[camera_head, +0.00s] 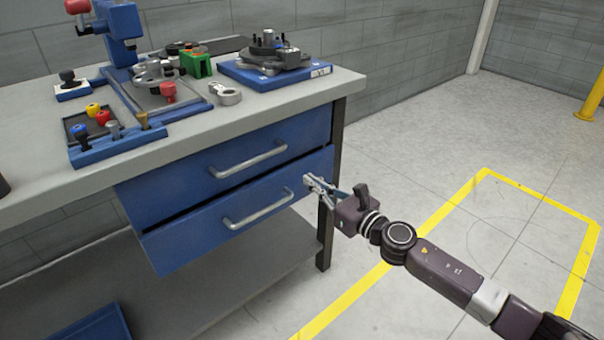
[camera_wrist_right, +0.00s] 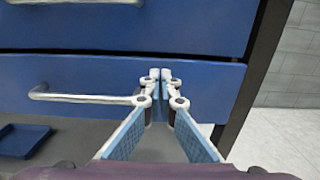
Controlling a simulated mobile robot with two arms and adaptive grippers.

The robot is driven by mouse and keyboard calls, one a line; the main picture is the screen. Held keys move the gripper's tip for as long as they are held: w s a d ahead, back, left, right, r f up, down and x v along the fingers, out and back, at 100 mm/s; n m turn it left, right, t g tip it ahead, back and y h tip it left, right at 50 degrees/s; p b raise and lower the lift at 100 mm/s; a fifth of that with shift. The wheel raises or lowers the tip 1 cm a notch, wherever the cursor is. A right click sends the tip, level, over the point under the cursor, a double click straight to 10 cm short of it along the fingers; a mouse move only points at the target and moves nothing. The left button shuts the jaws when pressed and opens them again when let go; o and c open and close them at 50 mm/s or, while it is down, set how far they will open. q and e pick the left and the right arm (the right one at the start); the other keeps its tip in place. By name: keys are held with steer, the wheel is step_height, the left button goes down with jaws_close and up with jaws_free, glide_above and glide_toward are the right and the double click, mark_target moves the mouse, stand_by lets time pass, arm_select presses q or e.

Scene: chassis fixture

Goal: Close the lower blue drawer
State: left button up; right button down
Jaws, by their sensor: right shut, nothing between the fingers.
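The lower blue drawer (camera_head: 190,239) is under the workbench and stands out a little past the upper drawer, with a dark gap along its top edge. Its silver bar handle (camera_head: 258,208) also shows in the right wrist view (camera_wrist_right: 80,97). My right gripper (camera_head: 308,180) is shut and empty, at the right part of the lower drawer's front, right of the handle. In the right wrist view its fingertips (camera_wrist_right: 160,74) are together against or just before the blue front; I cannot tell if they touch. My left gripper is not in view.
The upper blue drawer (camera_head: 225,160) looks shut, with its own handle (camera_head: 248,159). The grey benchtop (camera_head: 205,128) carries several tools and fixtures. A bench leg (camera_head: 329,240) stands right of the drawers. A blue tray (camera_head: 92,325) lies on the lower shelf.

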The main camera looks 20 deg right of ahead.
mark_target(295, 168)
steer(key=x, duration=0.3)
steer(key=shift+w+a, duration=0.1)
steer(key=shift+w, duration=0.1)
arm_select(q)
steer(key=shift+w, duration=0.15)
arm_select(e)
steer(key=shift+w+a, duration=0.15)
steer(key=shift+w, duration=0.3)
steer(key=shift+w+a+r, duration=0.1)
steer(key=shift+w+r, duration=0.05)
steer(key=shift+w, duration=0.2)
steer(key=shift+w+a, duration=0.2)
steer(key=shift+w, duration=0.7)
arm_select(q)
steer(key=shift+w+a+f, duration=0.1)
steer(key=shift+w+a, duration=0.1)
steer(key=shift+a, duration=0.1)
arm_select(e)
steer(key=shift+r, duration=0.1)
